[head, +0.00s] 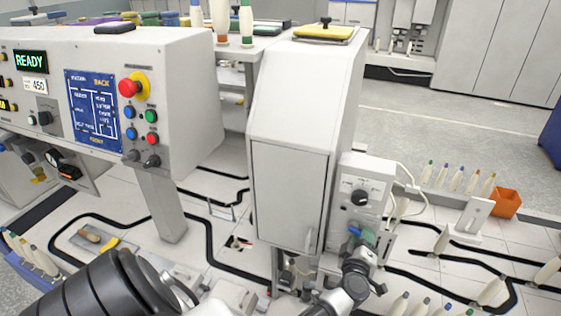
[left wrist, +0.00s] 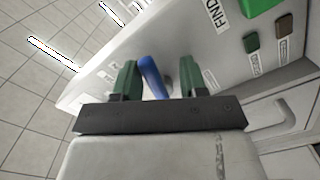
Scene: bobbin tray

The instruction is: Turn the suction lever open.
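The blue suction lever (left wrist: 152,77) stands out from a pale panel in the left wrist view. It lies between the two green fingertips of my left gripper (left wrist: 160,78), nearer the left one, with a clear gap to the right one. The gripper is open and does not look closed on the lever. In the head view the blue lever (head: 354,231) shows small on the front of the control box, with my left gripper (head: 362,237) right at it. The lever's base is partly hidden. My right gripper is not in view.
The control box (head: 366,179) with a black knob is fixed beside the tall white cabinet (head: 290,190). A white cable loops at its right. A console (head: 185,90) with a READY display stands left. Bobbins and an orange bin (head: 506,203) are at right.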

